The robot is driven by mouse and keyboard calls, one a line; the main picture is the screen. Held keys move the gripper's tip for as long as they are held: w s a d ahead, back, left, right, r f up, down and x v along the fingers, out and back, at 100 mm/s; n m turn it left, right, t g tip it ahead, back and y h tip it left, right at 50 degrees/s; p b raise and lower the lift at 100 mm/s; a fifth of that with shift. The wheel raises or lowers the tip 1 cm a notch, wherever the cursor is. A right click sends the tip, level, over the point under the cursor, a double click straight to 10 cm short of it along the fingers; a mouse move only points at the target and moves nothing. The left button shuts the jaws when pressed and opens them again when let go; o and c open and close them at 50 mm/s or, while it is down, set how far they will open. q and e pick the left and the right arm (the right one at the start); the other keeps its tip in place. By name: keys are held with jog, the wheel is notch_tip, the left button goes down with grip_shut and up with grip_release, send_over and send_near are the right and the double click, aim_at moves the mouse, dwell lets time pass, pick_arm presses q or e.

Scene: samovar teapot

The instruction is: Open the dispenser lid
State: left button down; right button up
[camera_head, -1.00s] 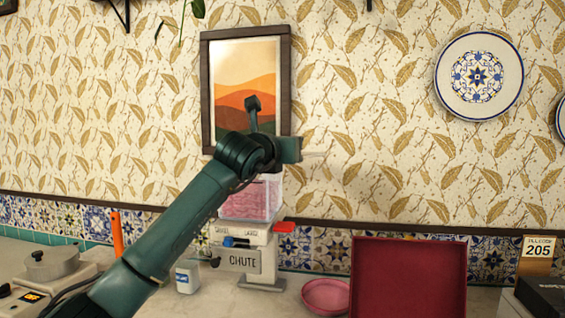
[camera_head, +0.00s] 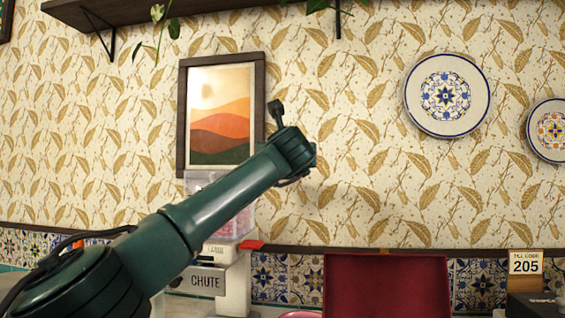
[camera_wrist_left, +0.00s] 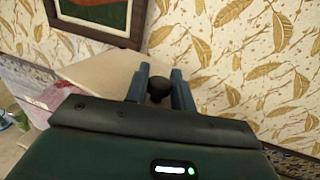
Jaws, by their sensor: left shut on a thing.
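The dispenser (camera_head: 232,282) is white with a CHUTE label and a clear bin (camera_head: 237,226) of pink contents. It stands by the wall, partly hidden behind my left arm. In the left wrist view, my left gripper (camera_wrist_left: 160,86) is shut with its two blue fingers around a dark round knob (camera_wrist_left: 158,91). A cream panel (camera_wrist_left: 106,76), seemingly the lid, extends left behind the fingers. The pink contents (camera_wrist_left: 58,96) show to its left. I cannot tell the lid's exact tilt.
A framed picture (camera_head: 219,118) hangs behind the arm, and a shelf (camera_head: 150,12) is above. A dark red upright panel (camera_head: 385,288) stands right of the dispenser, with a till code sign (camera_head: 525,263) farther right. The space right of my wrist is clear before the wall.

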pick_arm(q)
jog(key=shift+d+f, duration=0.1)
dwell(0.3)
jog(key=c, duration=1.2)
grip_release()
jog(key=shift+c, duration=0.2)
jog(key=shift+s+b, duration=0.35)
jog(key=shift+b, duration=0.15)
jog(key=s+b, duration=0.5)
jog(key=s, duration=0.7)
jog(key=shift+s+d, duration=0.2)
jog(key=shift+d, duration=0.15)
pick_arm(e)
jog(key=f, duration=0.1)
jog(key=w+a+f+n, duration=0.1)
jog(key=f, duration=0.1)
jog(key=a+f+n, duration=0.1)
jog(key=shift+w+f+t+y, duration=0.3)
jog(key=shift+w+y, duration=0.05)
jog(key=shift+y, duration=0.05)
